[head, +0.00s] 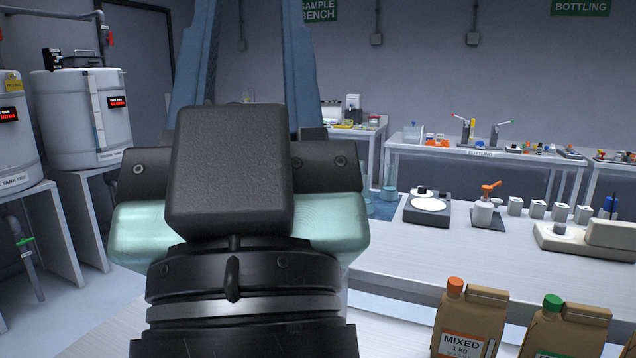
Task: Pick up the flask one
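My gripper (250,45) rises large in front of the camera, seen from behind its dark palm block. Its two blue-grey fingers stand wide apart, with only background showing between them. The fingertips run out past the top edge. Beside the right of my wrist, a blue mat (384,212) lies on the bench with pale bluish glassware on it. One small clear vessel (388,191) shows near the mat's right side. Another clear piece (370,207) shows at its left, partly hidden by my gripper. I cannot tell for certain which is the flask.
Tanks (85,115) stand at left; a bottling table (480,153) stands behind.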

